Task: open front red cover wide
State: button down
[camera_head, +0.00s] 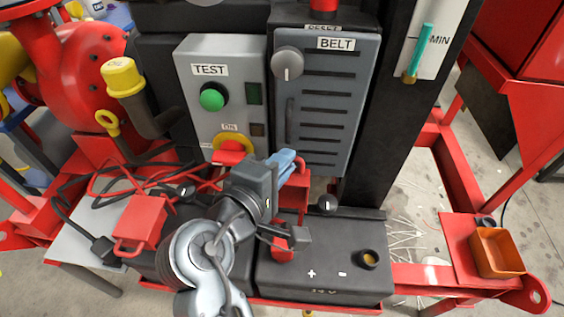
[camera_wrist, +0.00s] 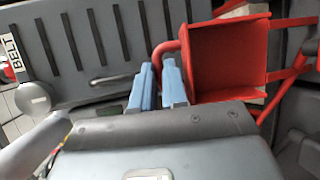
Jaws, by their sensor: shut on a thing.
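My gripper (camera_head: 290,160) has blue fingers and is in front of the lower edge of the BELT panel. In the wrist view, its fingers (camera_wrist: 160,88) are shut on the red loop handle (camera_wrist: 165,49) of a red cover (camera_wrist: 229,62). The cover is a square box with a hollow face towards the wrist camera. In the head view this cover (camera_head: 294,191) stands above the black battery, partly hidden by my wrist. A second red cover (camera_head: 142,218) with a loop handle sits on the left part of the battery.
The battery (camera_head: 325,270) carries plus and minus marks. Close behind are the BELT panel (camera_head: 325,95) with a grey knob and the TEST box (camera_head: 222,75) with a green button. Red and black cables lie at left. An orange bin (camera_head: 497,252) is at right.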

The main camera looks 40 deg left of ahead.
dwell(0.3)
jog(key=s+d+t+b, duration=0.1)
jog(key=b, duration=0.2)
jog(key=s+m+t+b, duration=0.1)
jog(key=s+b, duration=0.1)
jog(key=b, duration=0.1)
jog(key=s+d+f+t+b, duration=0.1)
jog(key=t+b, duration=0.1)
jog(key=b, duration=0.2)
jog(key=shift+s+d+m+y, duration=0.15)
jog(key=shift+d+m+y, duration=0.15)
jog(key=shift+d+y, duration=0.1)
jog(key=c, duration=1.4)
grip_release()
jog(key=shift+a, duration=0.1)
jog(key=shift+c, duration=0.2)
jog(key=shift+s, duration=0.1)
